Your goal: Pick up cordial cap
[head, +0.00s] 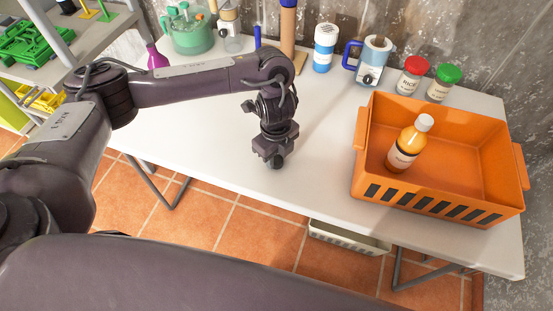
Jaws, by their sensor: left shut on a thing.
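My left gripper (275,160) points down over the middle of the white table, close to its top. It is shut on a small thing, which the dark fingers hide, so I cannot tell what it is. An orange bottle (405,150) with a pale label and a white top leans inside the orange crate at the right, well apart from my left gripper. I cannot make out a loose cordial cap on the table. My right gripper is not in view.
The orange crate (437,208) fills the table's right end. Along the back wall stand a red-lidded jar (411,76), a green-lidded jar (443,83), a blue-handled jug (373,60), a blue and white canister (324,48) and a green pot (189,32). The white table (215,140) is clear around my left gripper.

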